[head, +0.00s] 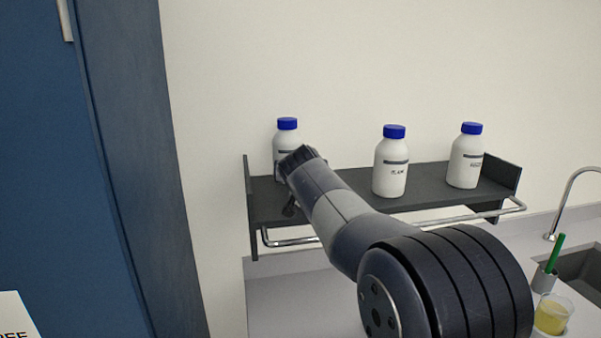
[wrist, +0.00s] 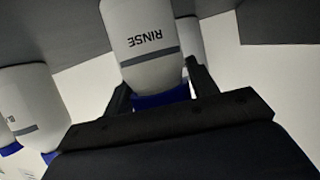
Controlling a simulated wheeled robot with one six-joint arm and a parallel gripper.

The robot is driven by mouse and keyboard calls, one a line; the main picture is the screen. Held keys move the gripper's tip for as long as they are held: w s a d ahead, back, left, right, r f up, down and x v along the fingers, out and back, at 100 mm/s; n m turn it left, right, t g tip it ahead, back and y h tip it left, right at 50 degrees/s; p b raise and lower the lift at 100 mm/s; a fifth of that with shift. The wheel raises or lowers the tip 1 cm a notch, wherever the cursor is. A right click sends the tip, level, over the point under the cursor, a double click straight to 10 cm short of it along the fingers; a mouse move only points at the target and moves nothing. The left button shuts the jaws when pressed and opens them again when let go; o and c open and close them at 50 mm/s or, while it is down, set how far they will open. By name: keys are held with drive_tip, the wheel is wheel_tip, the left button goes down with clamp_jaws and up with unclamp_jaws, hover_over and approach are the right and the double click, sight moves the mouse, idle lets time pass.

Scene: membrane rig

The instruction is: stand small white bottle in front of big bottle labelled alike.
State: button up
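The small white bottle (wrist: 150,42), lettered RINSE with a grey band and a blue cap, sits between the fingers of my gripper (wrist: 163,88) in the wrist view. That view is upside down. The fingers close on it at the cap end; its base is cut off. In the head view my gripper (head: 298,162) covers it, in front of the left big bottle (head: 287,139). That big bottle's lettering is hidden; part of a white bottle (wrist: 188,36) shows behind the small one. The middle (head: 390,165) and right (head: 464,162) big bottles have lettering too small to read surely.
The big bottles stand on a dark wall shelf (head: 432,181) with end walls and a front rail (head: 455,219). Shelf space between left and middle bottles is partly covered by my arm. A blue cabinet (head: 130,170) is left. A beaker (head: 553,314) and sink (head: 582,266) are lower right.

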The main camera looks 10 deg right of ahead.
drive_tip(key=shift+o, duration=1.4)
drive_tip(key=shift+r, duration=0.2)
drive_tip(key=shift+s+a, duration=0.1)
drive_tip(key=shift+s, duration=0.2)
drive_tip(key=b+v, duration=0.3)
drive_tip(key=v, duration=0.8)
drive_tip(key=shift+r, duration=0.15)
drive_tip(key=shift+s, duration=0.15)
